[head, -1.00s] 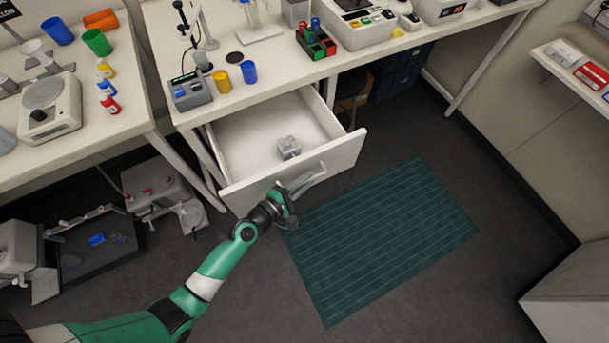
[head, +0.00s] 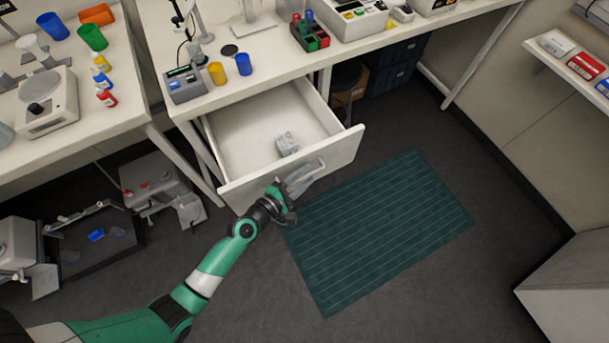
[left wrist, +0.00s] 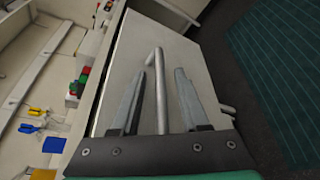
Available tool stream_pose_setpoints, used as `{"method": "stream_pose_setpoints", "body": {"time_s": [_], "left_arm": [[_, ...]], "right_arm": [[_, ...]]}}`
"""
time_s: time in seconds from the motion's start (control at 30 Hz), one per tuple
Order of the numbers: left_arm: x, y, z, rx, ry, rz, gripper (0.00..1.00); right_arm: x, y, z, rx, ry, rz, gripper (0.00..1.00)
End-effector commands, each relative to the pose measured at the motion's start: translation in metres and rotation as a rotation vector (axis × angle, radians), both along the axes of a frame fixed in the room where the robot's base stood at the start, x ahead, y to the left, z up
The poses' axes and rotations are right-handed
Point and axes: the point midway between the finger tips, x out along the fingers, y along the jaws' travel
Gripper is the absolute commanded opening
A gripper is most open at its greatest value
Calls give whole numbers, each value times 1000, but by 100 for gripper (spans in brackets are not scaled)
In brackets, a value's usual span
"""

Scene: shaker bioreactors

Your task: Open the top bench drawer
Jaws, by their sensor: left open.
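The top bench drawer (head: 237,188) is pulled out from under the bench, its inside showing with a small grey object (head: 286,144) on its floor. Its front also shows in the left wrist view (left wrist: 190,57). The bar handle (head: 308,177) is on the drawer's front. My left gripper (head: 297,182) is at the handle. In the left wrist view, the open fingers (left wrist: 160,97) stand on either side of part of the handle (left wrist: 159,75), with gaps between. My right gripper is not in view.
A white bench (head: 290,68) above the drawer holds cups, a tube rack and instruments. A green striped mat (head: 380,232) lies on the floor at the drawer's right. Equipment (head: 160,188) stands on the floor at the left. The dark floor around the mat is clear.

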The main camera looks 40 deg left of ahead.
Motion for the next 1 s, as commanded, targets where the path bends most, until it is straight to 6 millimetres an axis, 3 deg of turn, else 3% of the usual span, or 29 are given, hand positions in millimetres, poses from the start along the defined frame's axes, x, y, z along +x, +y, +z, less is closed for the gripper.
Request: {"method": "stream_pose_setpoints", "body": {"time_s": [0.27, 0.7, 1.0], "left_arm": [[-11, 1, 2, -2, 2, 1, 45], [-102, 8, 20, -1, 2, 4, 45], [-113, 8, 25, 0, 0, 0, 45]], "right_arm": [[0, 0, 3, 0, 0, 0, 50], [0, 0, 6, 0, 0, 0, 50], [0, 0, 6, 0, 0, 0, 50]]}}
